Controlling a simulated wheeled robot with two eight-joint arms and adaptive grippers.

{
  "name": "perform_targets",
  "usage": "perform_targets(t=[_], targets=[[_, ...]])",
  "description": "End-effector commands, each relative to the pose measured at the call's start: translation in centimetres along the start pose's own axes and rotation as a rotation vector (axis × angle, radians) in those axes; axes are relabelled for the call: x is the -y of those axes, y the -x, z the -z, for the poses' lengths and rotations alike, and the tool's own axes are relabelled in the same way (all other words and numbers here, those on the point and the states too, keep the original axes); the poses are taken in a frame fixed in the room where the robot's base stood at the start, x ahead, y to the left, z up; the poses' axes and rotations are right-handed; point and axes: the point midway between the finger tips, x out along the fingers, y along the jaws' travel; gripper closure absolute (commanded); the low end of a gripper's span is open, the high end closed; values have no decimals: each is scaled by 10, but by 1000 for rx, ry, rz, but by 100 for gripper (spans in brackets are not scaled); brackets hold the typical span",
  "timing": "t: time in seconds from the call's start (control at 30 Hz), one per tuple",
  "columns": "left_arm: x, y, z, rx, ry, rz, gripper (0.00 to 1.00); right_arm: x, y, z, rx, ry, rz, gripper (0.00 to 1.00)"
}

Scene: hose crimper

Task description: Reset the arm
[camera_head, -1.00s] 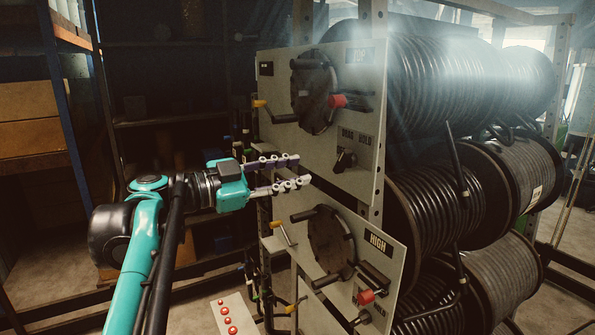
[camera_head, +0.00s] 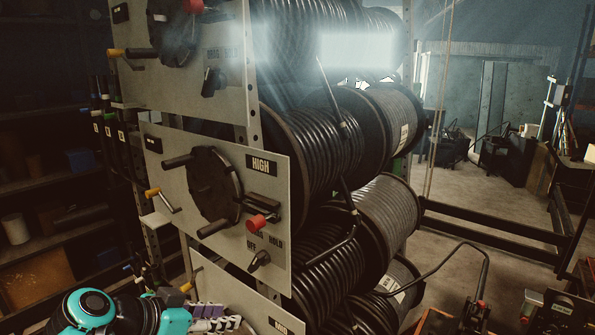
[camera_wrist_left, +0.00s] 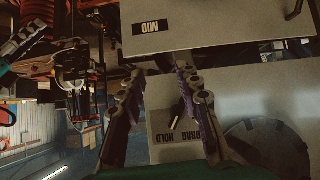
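My left gripper (camera_head: 228,320) shows at the bottom of the head view, partly cut off by the lower edge, low in front of the reel rack's lowest panel (camera_head: 228,290). In the left wrist view its two fingers (camera_wrist_left: 182,78) are spread apart with nothing between them. Behind them are a panel marked MID (camera_wrist_left: 215,25) and a DRAG/HOLD switch (camera_wrist_left: 175,122); I see no clear contact. A finger like those of my other gripper (camera_wrist_left: 25,38) shows at the left edge of the wrist view; its opening cannot be judged. It is not visible in the head view.
The HIGH panel (camera_head: 218,195) has a dark handwheel (camera_head: 213,187), a red knob (camera_head: 257,221) and a yellow-tipped crank (camera_head: 160,198). Black hose reels (camera_head: 310,150) are stacked behind. Dark shelves (camera_head: 40,185) stand at left.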

Motion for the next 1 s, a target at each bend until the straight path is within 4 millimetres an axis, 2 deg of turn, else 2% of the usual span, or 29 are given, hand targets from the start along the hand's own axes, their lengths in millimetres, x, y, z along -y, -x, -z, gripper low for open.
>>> perform_targets(t=[0.03,0.2,0.3,0.43,0.5,0.63,1.0], targets=[[-7,-29,-48,50,38,17,66,0,-27,-19,0,0,0,60],[-18,-87,-172,203,193,142,66,0,-78,-56,0,0,0,60],[-19,-115,-240,257,268,239,66,0,-106,-76,0,0,0,60],[-16,-140,-306,281,340,358,66,0,-135,-96,0,0,0,60],[-14,-148,-329,279,366,407,66,0,-145,-104,0,0,0,60],[-11,-155,-353,271,396,463,66,0,-154,-110,0,0,0,60],[-10,-155,-356,267,403,478,66,0,-155,-111,0,0,0,60]])
